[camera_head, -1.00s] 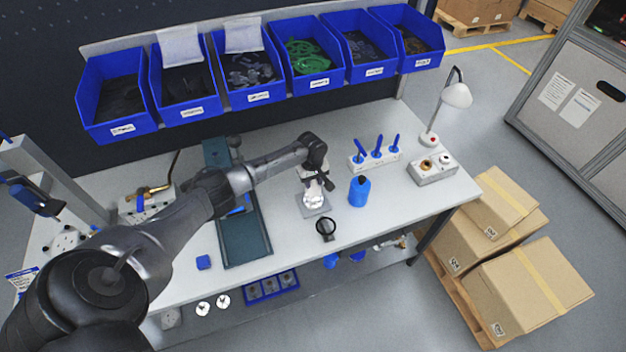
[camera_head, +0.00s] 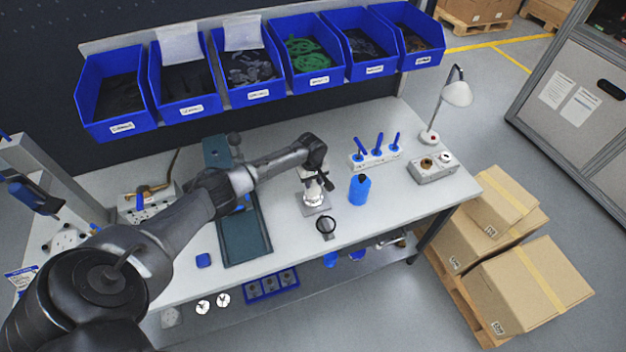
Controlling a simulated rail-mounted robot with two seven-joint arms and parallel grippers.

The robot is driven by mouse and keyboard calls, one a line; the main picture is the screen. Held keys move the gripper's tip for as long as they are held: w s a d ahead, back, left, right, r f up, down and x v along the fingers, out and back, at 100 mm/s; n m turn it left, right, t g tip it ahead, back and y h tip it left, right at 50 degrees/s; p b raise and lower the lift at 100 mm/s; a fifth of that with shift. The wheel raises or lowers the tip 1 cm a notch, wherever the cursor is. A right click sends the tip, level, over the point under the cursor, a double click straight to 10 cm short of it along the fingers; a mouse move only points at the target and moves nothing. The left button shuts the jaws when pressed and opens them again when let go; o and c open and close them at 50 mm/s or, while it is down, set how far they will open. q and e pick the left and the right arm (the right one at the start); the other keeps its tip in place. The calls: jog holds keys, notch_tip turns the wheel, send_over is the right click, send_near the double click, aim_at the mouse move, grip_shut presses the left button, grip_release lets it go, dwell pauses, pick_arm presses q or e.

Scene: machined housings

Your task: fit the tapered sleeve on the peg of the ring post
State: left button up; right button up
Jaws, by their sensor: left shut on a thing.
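My left gripper (camera_head: 318,181) points down over the right middle of the bench, its arm reaching in from the left. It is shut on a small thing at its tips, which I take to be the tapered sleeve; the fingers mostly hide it. Directly below is a pale, shiny upright piece (camera_head: 313,198) on a square grey plate, which looks like the ring post. Its peg is hidden by the gripper, and I cannot tell whether sleeve and peg touch. My right gripper is not in view.
A white rack with blue tools (camera_head: 376,158), a grey block (camera_head: 433,168) and a lamp (camera_head: 456,95) are further right. A dark green tray (camera_head: 262,243) lies left.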

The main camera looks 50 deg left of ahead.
pick_arm(q)
jog(key=shift+f, duration=0.5)
jog(key=shift+f+b, duration=0.3)
jog(key=shift+f, duration=0.1)
dwell(0.3)
jog(key=o, duration=1)
jog(key=r, duration=1.2)
jog(key=shift+s+a+p, duration=0.1)
jog(key=shift+s+p, duration=0.1)
jog(key=shift+p, duration=0.15)
jog(key=shift+r, duration=0.95)
